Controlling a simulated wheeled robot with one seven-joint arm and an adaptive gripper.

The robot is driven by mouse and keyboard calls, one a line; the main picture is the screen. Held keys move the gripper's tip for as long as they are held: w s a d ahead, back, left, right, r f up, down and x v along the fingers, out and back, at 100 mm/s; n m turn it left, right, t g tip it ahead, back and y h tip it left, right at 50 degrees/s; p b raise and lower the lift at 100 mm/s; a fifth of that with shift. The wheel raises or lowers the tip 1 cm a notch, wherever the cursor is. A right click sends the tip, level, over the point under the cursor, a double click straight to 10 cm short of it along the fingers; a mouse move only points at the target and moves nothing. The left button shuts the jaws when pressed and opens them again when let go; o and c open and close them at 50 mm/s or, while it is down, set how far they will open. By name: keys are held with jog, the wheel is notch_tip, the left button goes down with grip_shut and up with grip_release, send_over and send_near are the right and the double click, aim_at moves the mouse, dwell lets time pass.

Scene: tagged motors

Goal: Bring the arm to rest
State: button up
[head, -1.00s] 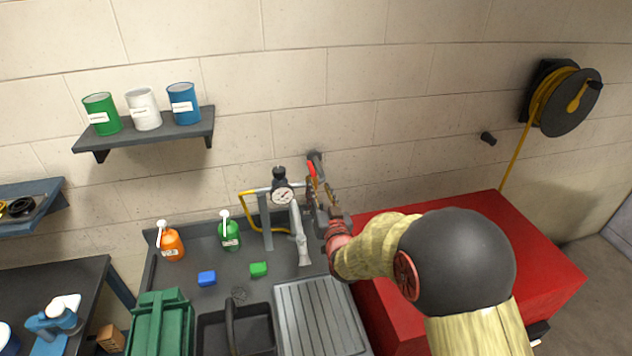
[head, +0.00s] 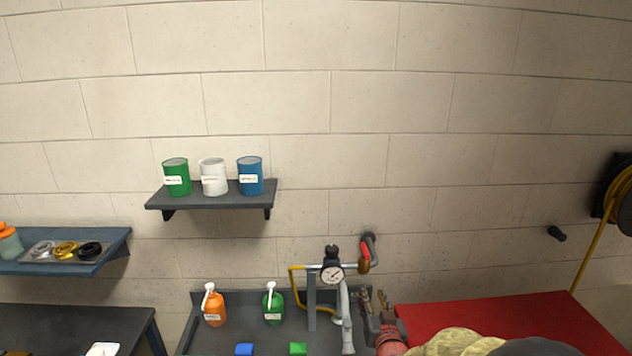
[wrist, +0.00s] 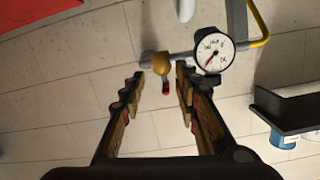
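My gripper (head: 376,306) is in front of the wall, below the pipe fittings, with its arm coming in from the lower right. In the wrist view my gripper (wrist: 158,76) has its two fingers spread, with nothing held between them. A brass valve (wrist: 161,63) with a red handle (wrist: 166,87) shows through the gap, beyond the fingertips. In the head view the red handle (head: 365,250) stands just above the fingers. Much of my arm is cut off by the bottom edge.
A pressure gauge (head: 332,272) and pipework stand left of my gripper. Orange (head: 214,308) and green (head: 273,306) bottles stand at the sink's back. A shelf (head: 205,201) holds three cans. A red cabinet top (head: 480,318) lies right. A hose reel (head: 622,195) hangs far right.

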jog(key=s+f+n+g+b, duration=0.1)
jog(key=s+f+g, duration=0.85)
jog(key=s, duration=0.45)
jog(key=s+r+b, duration=0.4)
jog(key=s+r, duration=0.2)
jog(key=s, duration=0.6)
jog(key=s+r+n+b, duration=0.1)
jog(key=s+r+b, duration=0.3)
jog(key=s, duration=0.8)
jog(key=shift+r+g, duration=0.45)
jog(key=shift+r, duration=0.9)
